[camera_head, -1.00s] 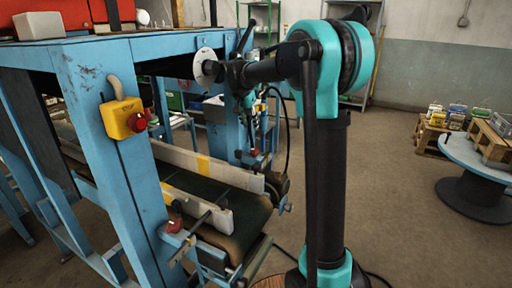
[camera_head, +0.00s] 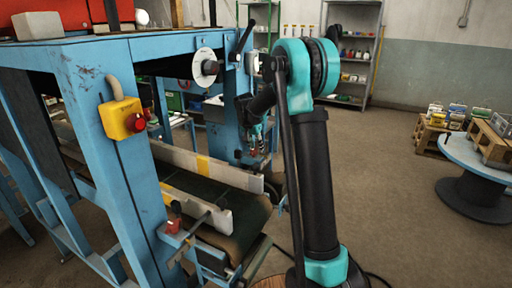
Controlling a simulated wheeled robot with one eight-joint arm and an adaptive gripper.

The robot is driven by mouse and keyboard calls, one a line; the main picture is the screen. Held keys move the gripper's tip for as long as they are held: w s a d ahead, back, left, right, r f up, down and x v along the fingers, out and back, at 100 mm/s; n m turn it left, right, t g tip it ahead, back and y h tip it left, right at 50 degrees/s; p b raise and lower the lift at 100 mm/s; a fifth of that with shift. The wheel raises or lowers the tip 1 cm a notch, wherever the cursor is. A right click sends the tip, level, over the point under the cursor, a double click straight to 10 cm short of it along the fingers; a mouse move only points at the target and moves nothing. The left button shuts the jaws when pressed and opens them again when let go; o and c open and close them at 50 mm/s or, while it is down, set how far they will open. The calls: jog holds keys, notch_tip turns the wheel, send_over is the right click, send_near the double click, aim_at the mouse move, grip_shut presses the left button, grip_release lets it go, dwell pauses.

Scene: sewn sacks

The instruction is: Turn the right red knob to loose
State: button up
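A small red knob (camera_head: 253,152) shows on the far right side of the blue machine, beside the far end of the conveyor guide; it looks like the right one. Another red knob (camera_head: 174,224) sits nearer, at the front end of the conveyor guide. My gripper (camera_head: 256,140) is at the end of the dark wrist, very near the far red knob. It is small and partly hidden, so I cannot tell whether it touches the knob or how far its fingers are apart.
The blue machine frame (camera_head: 110,160) carries a yellow box (camera_head: 122,118) with a red button. The dark conveyor belt (camera_head: 235,225) with pale guide rails runs below. A blue round table (camera_head: 475,158) and a pallet stand at the right. The floor between is clear.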

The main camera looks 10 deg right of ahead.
grip_shut()
jog(key=shift+n, duration=0.3)
jog(key=n, duration=0.1)
jog(key=n+y, duration=0.1)
jog(key=n, duration=0.1)
jog(key=shift+w+a+t, duration=0.15)
jog(key=shift+a+t, duration=0.1)
jog(key=shift+t, duration=0.05)
jog(key=n+y, duration=0.1)
jog(key=n, duration=0.2)
jog(key=shift+a, duration=0.2)
jog(key=n+y, duration=0.1)
jog(key=n, duration=0.1)
jog(key=a+n+y, duration=0.1)
jog(key=n, duration=0.2)
jog(key=shift+s+f+n, duration=0.1)
jog(key=shift+s+n, duration=0.1)
jog(key=shift+n, duration=0.1)
jog(key=n, duration=0.1)
jog(key=n+g+y, duration=0.1)
jog(key=n, duration=0.1)
jog(key=shift+s+a+y, duration=0.1)
jog(key=shift+a+y, duration=0.15)
jog(key=shift+y, duration=0.05)
jog(key=shift+s+a+n+g+y, duration=0.15)
jog(key=shift+n+g+y, duration=0.15)
jog(key=shift+n, duration=1.1)
